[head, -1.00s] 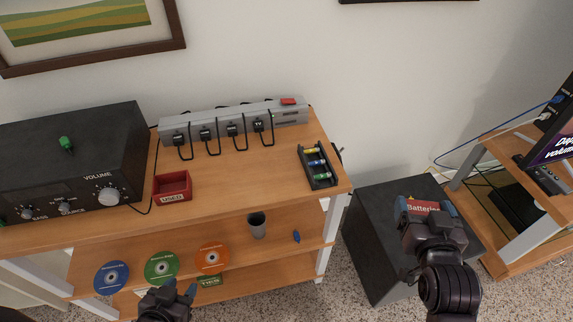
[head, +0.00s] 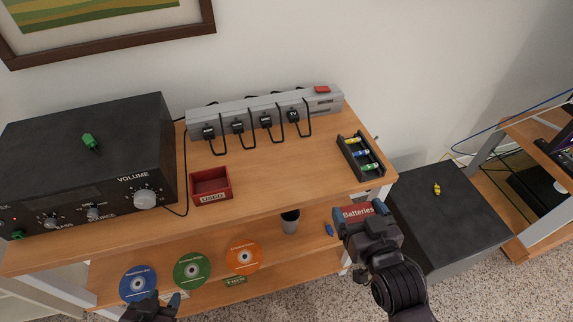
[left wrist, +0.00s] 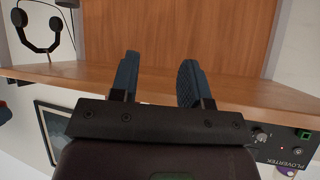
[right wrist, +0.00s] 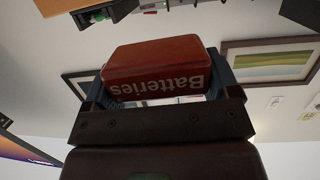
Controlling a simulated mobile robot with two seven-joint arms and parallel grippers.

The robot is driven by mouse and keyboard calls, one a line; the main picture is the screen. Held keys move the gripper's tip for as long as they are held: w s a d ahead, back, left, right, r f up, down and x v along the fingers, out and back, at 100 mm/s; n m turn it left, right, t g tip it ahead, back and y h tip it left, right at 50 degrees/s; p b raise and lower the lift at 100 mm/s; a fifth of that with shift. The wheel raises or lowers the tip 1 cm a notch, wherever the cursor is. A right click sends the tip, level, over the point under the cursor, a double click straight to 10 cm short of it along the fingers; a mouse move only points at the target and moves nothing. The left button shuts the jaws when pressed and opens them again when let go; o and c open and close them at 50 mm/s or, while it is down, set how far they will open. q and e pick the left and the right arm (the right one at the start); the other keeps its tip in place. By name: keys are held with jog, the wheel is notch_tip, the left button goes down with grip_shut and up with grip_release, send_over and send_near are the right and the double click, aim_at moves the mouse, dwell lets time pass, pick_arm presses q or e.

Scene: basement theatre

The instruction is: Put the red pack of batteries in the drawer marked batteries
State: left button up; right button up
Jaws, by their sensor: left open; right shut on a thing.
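The red pack of batteries (head: 357,214), with "Batteries" in white letters, is held between the fingers of my right gripper (head: 360,211). In the head view it is in front of the right end of the wooden shelf unit. The pack also fills the jaws in the right wrist view (right wrist: 155,62), where its lettering is upside down. My left gripper (head: 152,302) is low at the front of the discs; in the left wrist view (left wrist: 158,80) its fingers are apart with nothing between them. I see no drawer marked batteries in these frames.
A red tray marked "USED" (head: 211,184) stands on the shelf top (head: 270,165). A battery holder (head: 361,157) lies at its right end. A grey power strip (head: 262,112) and black amplifier (head: 80,165) stand behind and left. A black box (head: 455,215) is at right.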

jog(key=shift+s+a+f+n+y, duration=0.15)
jog(key=shift+a+f+y, duration=0.05)
jog(key=shift+a+f, duration=0.25)
jog(key=shift+s+a+f+n+y, duration=0.1)
jog(key=shift+a+f+n+y, duration=0.15)
jog(key=shift+f, duration=0.25)
jog(key=shift+a+f+g, duration=0.15)
jog(key=shift+a+g, duration=0.15)
jog(key=shift+a, duration=0.1)
jog(key=b, duration=0.2)
send_near(315, 169)
jog(key=w, duration=0.1)
jog(key=w+a+r, duration=0.1)
jog(key=w, duration=0.3)
jog(key=shift+a+r, duration=0.3)
jog(key=shift+r, duration=0.05)
jog(key=shift+w+a+r, duration=0.1)
jog(key=shift+w, duration=0.3)
jog(key=shift+w+a, duration=0.15)
jog(key=shift+w, duration=0.2)
jog(key=x, duration=0.3)
jog(key=shift+w+r+b, duration=0.1)
jog(key=shift+r+b, duration=0.1)
jog(key=shift+b, duration=0.15)
jog(key=shift+f, duration=0.35)
jog(key=shift+r, duration=0.15)
